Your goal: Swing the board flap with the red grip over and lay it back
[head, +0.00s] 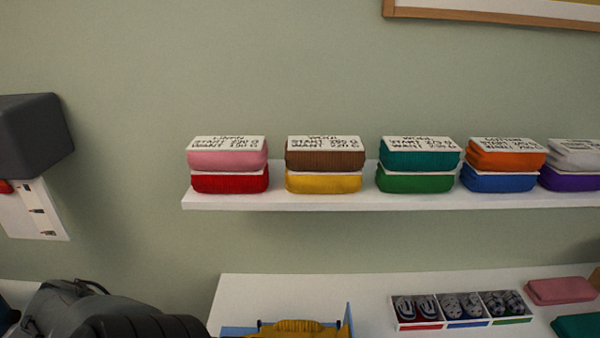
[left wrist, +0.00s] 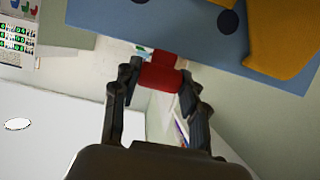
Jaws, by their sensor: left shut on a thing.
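The board flap (left wrist: 192,24) is blue and fills the top of the left wrist view, tilted, with dark round spots. A yellow cloth (left wrist: 283,40) lies against it. The red grip (left wrist: 160,78) sits at the board's edge. My left gripper (left wrist: 158,84) is shut on the red grip, one finger at each side. In the head view, blue board parts (head: 349,320) and the yellow cloth (head: 295,326) show at the bottom edge, mostly cut off. My dark left arm is at the lower left there; its fingers are hidden. My right gripper is in neither view.
A white shelf (head: 330,199) on the wall holds several pairs of folded colored cloths with labels. Below, a white surface (head: 375,287) bears a sectioned box (head: 445,324) of patterned items and a pink cloth (head: 560,290). A white chart (head: 33,212) hangs at the left.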

